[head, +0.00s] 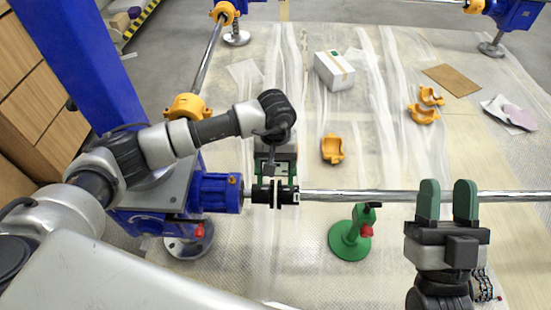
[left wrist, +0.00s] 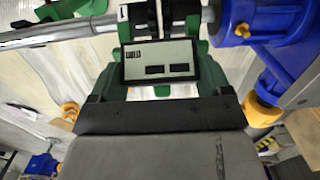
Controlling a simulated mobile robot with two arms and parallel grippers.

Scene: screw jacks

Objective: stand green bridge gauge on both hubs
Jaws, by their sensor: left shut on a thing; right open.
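The green bridge gauge (left wrist: 160,58), with a dark-framed display, fills the middle of the left wrist view. My left gripper (head: 276,168) is shut on it. In the head view the gauge is mostly hidden by the gripper and wrist; only green parts show, right above the two dark hubs (head: 275,195). The hubs sit between the blue motor and the long shaft. In the left wrist view a dark hub (left wrist: 150,14) shows just behind the display. I cannot tell whether both gauge feet touch the hubs. My right gripper (head: 447,202) is open and empty, at the right by the shaft.
A blue motor (head: 215,192) is left of the hubs; a steel shaft (head: 370,196) runs right. A green stand with a red knob (head: 350,238) stands in front of the shaft. Behind are orange brackets (head: 332,149), a white box (head: 334,70) and a brown sheet (head: 452,80).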

